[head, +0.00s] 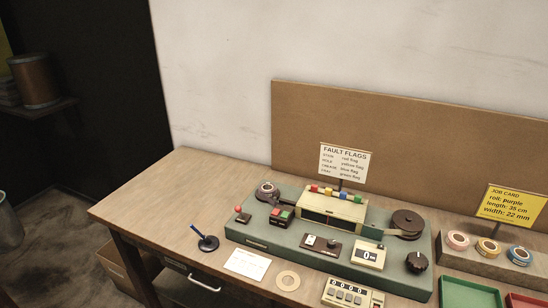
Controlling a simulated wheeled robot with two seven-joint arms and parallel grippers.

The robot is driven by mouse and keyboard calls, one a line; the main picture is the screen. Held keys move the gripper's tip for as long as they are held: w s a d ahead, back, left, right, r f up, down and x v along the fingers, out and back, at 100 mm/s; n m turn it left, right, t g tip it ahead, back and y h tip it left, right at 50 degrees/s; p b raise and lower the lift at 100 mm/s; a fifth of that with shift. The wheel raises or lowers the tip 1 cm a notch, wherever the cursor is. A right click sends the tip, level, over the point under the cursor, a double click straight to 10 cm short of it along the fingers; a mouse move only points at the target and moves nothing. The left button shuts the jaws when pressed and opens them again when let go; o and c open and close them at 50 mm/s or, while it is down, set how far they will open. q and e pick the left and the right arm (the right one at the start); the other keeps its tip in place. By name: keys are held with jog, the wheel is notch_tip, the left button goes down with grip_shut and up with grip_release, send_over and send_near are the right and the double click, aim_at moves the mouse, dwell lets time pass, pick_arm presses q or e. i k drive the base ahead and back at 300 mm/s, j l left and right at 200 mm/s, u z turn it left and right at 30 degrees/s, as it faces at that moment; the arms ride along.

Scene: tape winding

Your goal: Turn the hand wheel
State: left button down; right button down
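A green-based tape machine (262,237) stands on the wooden table. At its right end is a dark brown round disc (407,219) with a pale bar beside it. In front of that is a black ribbed knob (417,262). Either could be the hand wheel; I cannot tell which from this view. A cream housing with coloured flags (334,205) stands mid-machine. A small roll (266,190) sits at its left end. A white dial reading 0 (369,255) is left of the knob. Neither of my grippers is in view.
At right are a roll holder (473,252), a job card (511,204) and green tray (470,291). The table's left part is clear.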

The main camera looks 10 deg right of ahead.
aim_at(417, 262)
jog(key=z, duration=1.4)
